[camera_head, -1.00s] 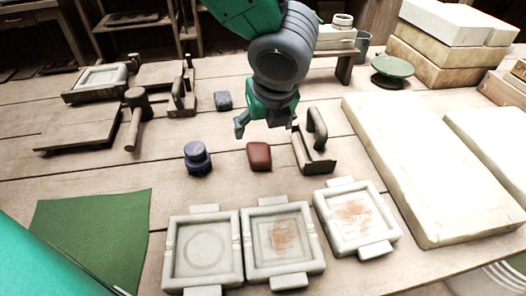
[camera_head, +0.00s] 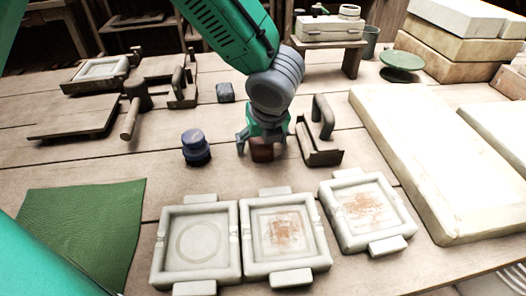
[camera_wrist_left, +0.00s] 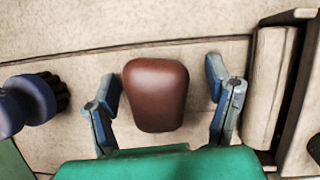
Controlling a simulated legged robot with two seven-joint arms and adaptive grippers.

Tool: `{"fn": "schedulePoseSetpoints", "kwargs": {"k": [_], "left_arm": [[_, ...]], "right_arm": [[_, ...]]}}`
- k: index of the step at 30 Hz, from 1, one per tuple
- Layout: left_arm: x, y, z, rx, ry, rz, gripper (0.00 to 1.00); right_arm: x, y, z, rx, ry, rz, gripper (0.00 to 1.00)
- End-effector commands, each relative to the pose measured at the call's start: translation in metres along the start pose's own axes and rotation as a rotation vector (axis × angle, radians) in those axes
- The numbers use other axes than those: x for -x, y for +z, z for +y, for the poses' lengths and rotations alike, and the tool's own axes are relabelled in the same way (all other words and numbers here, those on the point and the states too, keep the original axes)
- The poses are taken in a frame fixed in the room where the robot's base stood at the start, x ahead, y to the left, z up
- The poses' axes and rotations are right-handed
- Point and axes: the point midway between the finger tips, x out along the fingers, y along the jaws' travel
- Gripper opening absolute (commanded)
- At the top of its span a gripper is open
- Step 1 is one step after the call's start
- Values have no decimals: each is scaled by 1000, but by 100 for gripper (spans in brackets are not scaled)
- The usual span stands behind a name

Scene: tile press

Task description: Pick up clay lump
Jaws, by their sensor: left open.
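The clay lump (camera_wrist_left: 156,94) is a smooth reddish-brown block lying on the wooden table. In the head view the lump (camera_head: 263,154) is partly hidden behind my left gripper (camera_head: 263,148). My left gripper is open, and it also shows in the left wrist view (camera_wrist_left: 163,88). Its two fingers stand on either side of the lump, with a gap on each side. My right gripper does not show clearly; only a teal arm part is at the lower left of the head view.
A dark blue round stamp (camera_head: 195,147) stands left of the lump. A wooden tool with an arched handle (camera_head: 320,140) is close on the right. Pale square moulds (camera_head: 197,282) lie in front. A green cloth (camera_head: 85,225) lies at front left. A large pale slab (camera_head: 440,170) is at right.

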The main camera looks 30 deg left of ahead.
Motion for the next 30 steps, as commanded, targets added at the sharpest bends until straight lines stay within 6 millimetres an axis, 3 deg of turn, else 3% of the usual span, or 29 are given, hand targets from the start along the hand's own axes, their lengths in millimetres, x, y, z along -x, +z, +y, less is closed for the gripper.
{"fn": "schedulePoseSetpoints", "kwargs": {"k": [3,6,9,19,30], "left_arm": [[1,0,0,1,0,0,73],[1,0,0,1,0,0,38],[1,0,0,1,0,1,9],[8,4,0,2,0,-1,9],[74,31,-1,1,-3,-3,9]], "right_arm": [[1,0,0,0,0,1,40],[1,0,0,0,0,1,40],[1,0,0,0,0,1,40],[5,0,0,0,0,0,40],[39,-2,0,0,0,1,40]]}}
